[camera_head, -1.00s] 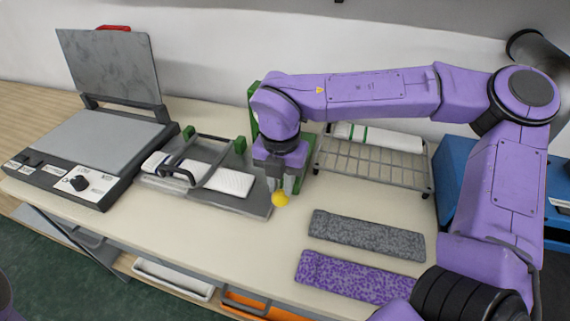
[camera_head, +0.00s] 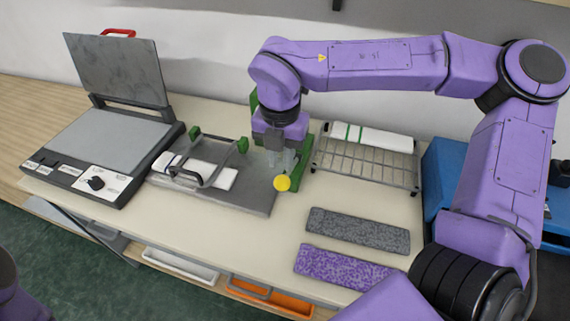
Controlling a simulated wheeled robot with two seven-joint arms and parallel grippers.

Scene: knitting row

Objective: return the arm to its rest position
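My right arm reaches in from the right, over the back of the table. Its gripper (camera_head: 282,158) points down above the right end of the grey plate (camera_head: 262,196), beside a yellow ball-shaped knob (camera_head: 282,183). The fingers are small and partly see-through against the green part behind, so I cannot tell whether they are open or shut. I see nothing clearly held. My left gripper is out of view; a dark purple piece of my body shows at the lower left edge.
A press with its lid raised (camera_head: 117,70) stands at left. A white piece (camera_head: 200,172) lies under a handled frame on the plate. A wire rack (camera_head: 365,168) holds a white green-striped piece (camera_head: 372,135). Grey (camera_head: 357,230) and purple (camera_head: 343,267) strips lie in front. A blue box (camera_head: 445,170) stands right.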

